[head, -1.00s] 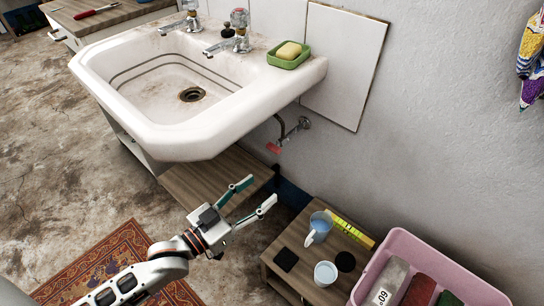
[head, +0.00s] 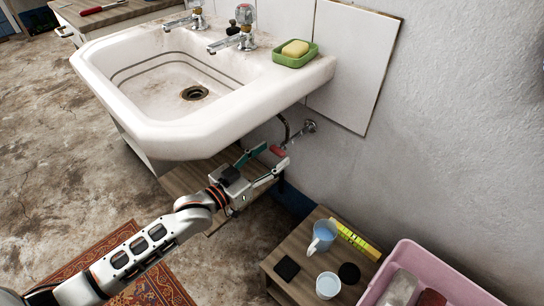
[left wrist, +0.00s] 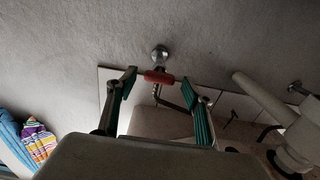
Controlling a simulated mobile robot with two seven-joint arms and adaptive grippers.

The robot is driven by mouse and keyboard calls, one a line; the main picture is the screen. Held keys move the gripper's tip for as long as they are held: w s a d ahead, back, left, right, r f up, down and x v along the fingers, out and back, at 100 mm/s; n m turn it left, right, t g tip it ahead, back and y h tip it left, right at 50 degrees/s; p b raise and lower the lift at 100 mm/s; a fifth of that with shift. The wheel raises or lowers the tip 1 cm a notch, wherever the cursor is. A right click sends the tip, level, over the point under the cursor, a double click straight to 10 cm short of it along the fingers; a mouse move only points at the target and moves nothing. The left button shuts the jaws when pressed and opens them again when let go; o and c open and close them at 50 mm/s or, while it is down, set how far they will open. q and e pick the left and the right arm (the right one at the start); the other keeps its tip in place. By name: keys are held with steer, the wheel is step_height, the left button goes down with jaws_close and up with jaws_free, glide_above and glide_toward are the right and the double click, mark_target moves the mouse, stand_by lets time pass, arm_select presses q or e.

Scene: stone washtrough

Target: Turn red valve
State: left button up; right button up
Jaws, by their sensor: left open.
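The red valve (head: 278,151) is a small red handle on a pipe below the sink, near the wall. In the left wrist view the red valve (left wrist: 158,77) shows ahead, between the two spread fingers. My left gripper (head: 270,163) is open, under the sink's right edge, with its fingertips close to the valve. It also shows in the left wrist view (left wrist: 163,95) with green finger pads. I cannot tell whether a finger touches the valve. My right gripper is not in view.
The white sink (head: 185,138) overhangs the valve area. A green soap dish (head: 280,60) sits on its rim. A low wooden table (head: 283,248) at the lower right holds a blue mug (head: 323,234), a white cup (head: 328,286) and dark coasters. A pink crate (head: 450,268) stands beside it.

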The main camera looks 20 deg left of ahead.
arm_select(q)
steer(key=shift+w+d, duration=0.1)
steer(key=shift+w, duration=0.15)
steer(key=c, duration=1.1)
steer(key=shift+r, duration=0.1)
